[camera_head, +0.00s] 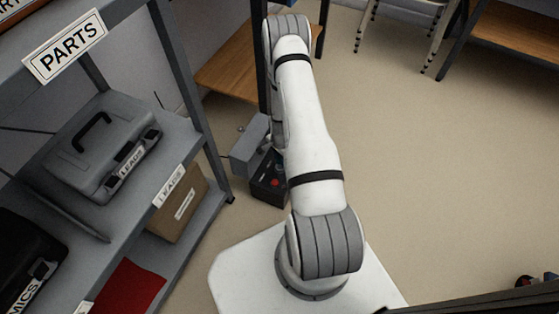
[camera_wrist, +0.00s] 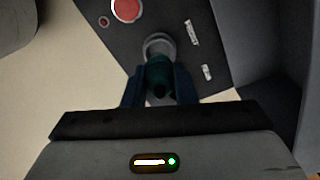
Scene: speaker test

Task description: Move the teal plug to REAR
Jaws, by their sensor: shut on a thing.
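The teal plug (camera_wrist: 158,76) is between the two dark blue fingers of my gripper (camera_wrist: 159,70) in the wrist view. The fingers are shut on it. Its far end meets or overlaps a round grey metal ring (camera_wrist: 158,42) on a dark panel (camera_wrist: 175,13); I cannot tell whether it is seated in the ring or just in front of it. Two small white labels (camera_wrist: 192,32) are on the panel to the right, too blurred to read, so I cannot tell which is REAR. In the head view my gripper and the plug are not discernible.
A red round button (camera_wrist: 126,9) is on the panel. In the head view a dark box with a red spot (camera_head: 268,188) stands beside my arm. A grey shelf unit (camera_head: 192,140) with a LEADS case (camera_head: 100,145) and a cardboard box (camera_head: 180,208) is at left. Open floor (camera_head: 430,170) lies right.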

